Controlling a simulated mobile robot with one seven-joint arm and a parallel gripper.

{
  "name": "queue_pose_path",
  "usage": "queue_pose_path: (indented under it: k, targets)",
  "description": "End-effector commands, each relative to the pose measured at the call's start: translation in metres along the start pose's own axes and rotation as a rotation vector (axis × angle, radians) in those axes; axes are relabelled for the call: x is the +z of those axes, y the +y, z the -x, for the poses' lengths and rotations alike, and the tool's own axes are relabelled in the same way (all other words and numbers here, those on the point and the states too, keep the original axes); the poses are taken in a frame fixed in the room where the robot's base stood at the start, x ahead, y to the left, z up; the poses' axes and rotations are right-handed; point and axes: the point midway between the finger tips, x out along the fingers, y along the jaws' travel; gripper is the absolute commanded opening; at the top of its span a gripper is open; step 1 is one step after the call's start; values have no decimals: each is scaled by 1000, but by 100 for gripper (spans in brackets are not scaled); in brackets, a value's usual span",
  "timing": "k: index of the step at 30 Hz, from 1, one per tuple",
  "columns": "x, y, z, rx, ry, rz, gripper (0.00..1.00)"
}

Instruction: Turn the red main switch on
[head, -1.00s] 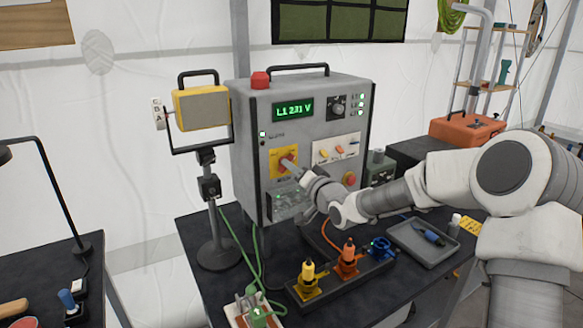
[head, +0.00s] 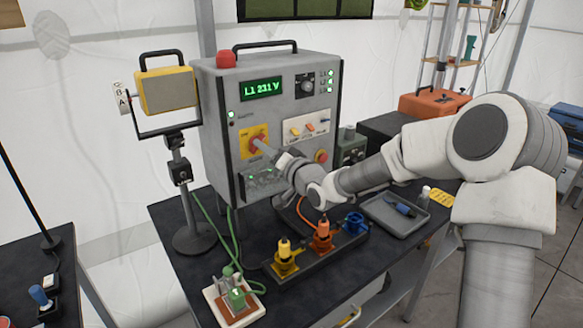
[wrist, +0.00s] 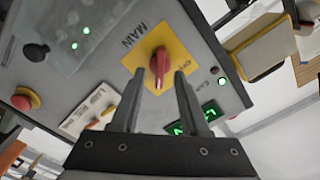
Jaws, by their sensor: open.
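The red main switch (wrist: 160,64) sits on a yellow plate (wrist: 174,36) marked MAIN, on the front of the grey panel box (head: 222,135). In the wrist view its handle runs roughly along the picture's vertical, between my fingers. I cannot read for certain which mark it points to. Contact is not clear. In the head view my gripper (head: 268,149) is at the yellow plate and partly covers the switch.
The panel's display (head: 262,88) is lit and reads L1 231 V. A red knob (head: 321,156) and small breakers (head: 309,127) sit right of the switch. A yellow lamp (head: 167,90) stands at the left. Coloured plugs (head: 285,258) and a grey tray (head: 396,214) lie in front.

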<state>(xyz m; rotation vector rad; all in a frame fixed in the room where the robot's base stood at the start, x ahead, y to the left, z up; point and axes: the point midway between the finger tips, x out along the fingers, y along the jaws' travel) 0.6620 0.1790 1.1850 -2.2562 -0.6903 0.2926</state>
Motion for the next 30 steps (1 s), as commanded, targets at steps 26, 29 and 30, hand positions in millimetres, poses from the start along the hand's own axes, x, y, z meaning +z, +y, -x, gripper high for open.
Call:
queue_pose_path:
  k: [26, 29, 30]
  targets:
    - [0, 0, 152, 1, -1, 0, 45]
    - [0, 0, 153, 1, -1, -1, 45]
    - [0, 0, 153, 1, -1, -1, 45]
